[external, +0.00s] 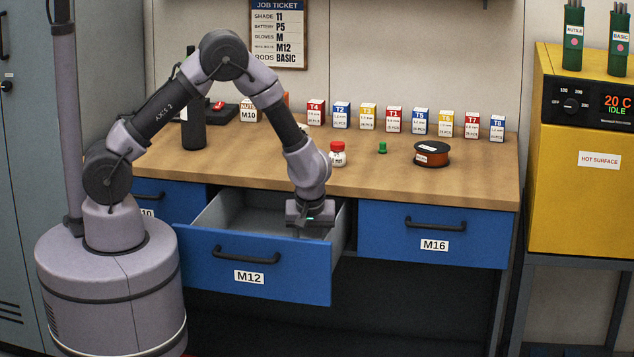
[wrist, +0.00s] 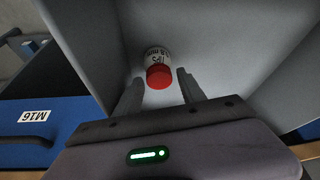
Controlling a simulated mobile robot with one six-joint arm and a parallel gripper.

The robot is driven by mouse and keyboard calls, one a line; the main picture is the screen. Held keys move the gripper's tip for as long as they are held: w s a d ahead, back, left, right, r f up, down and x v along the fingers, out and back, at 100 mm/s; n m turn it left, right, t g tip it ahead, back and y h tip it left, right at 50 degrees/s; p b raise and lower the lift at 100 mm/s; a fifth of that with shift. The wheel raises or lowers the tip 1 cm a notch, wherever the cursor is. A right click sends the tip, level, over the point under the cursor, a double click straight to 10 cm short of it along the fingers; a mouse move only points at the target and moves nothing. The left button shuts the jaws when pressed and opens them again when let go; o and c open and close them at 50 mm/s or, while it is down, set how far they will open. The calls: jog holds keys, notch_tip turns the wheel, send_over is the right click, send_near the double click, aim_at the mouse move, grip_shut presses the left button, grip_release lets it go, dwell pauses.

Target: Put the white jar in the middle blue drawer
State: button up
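The middle blue drawer (external: 205,262), labelled M12, is pulled open. My gripper (external: 311,232) is low inside its right part, and its fingertips are hidden by the drawer front in the external view. In the wrist view, a white jar with a red lid (wrist: 157,58) is inside the grey drawer (wrist: 230,40). My gripper's fingers (wrist: 160,80) are open, with a small gap on each side of the lid. Whether the jar stands or lies is unclear. Another white jar with a red lid (external: 338,155) stands on the bench.
Drawer M16 (external: 390,241) is closed at the right. On the wooden bench (external: 480,185) are an orange-brown spool (external: 432,154), a small green item (external: 382,147), a dark bottle (external: 193,120) and a row of small labelled boxes (external: 394,119). The yellow oven (external: 577,190) is far right.

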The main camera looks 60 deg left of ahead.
jog(key=shift+r, duration=0.1)
jog(key=p+v, duration=0.6)
jog(key=v, duration=0.6)
jog(key=s+a+r+m, duration=0.1)
jog(key=a+r+m, duration=0.1)
jog(key=r, duration=0.4)
jog(key=s+a+r+m, duration=0.1)
jog(key=s+a+r, duration=0.15)
jog(key=r, duration=0.25)
jog(key=s+a+r+m+t+h, duration=0.1)
jog(key=s+a+r+m, duration=0.3)
jog(key=s, duration=0.5)
jog(key=s+a+r+m+t, duration=0.2)
jog(key=s+a+r+m, duration=0.2)
jog(key=s+r+m, duration=0.4)
jog(key=shift+s+a+r+m+h, duration=0.25)
jog(key=shift+s+a+m+h, duration=0.15)
jog(key=shift+s+m, duration=0.15)
